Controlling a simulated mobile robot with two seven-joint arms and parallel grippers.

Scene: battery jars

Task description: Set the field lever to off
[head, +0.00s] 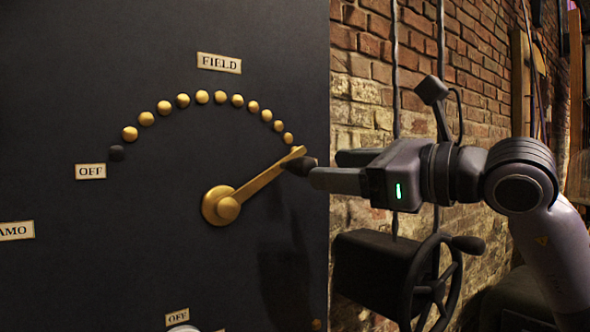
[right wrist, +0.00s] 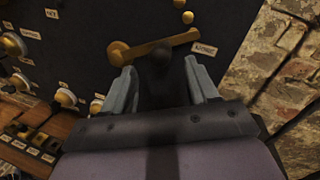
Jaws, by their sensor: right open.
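The field lever (head: 258,182) is a brass arm on a dark panel below the FIELD label (head: 219,63). It points up and right from its round hub (head: 220,205) to the right end of an arc of brass studs. Its dark knob (head: 301,167) sticks out at the tip. The OFF label (head: 90,171) and a dark stud (head: 117,153) are at the arc's left end. My right gripper (head: 324,168) is open at the knob. In the right wrist view the knob (right wrist: 161,57) lies between the fingertips, with gaps visible. My left gripper is out of view.
A dark box with a handwheel (head: 437,280) projects from the brick wall below my right arm. White knobs (right wrist: 66,98) and a wooden ledge (right wrist: 75,123) show at the left of the right wrist view.

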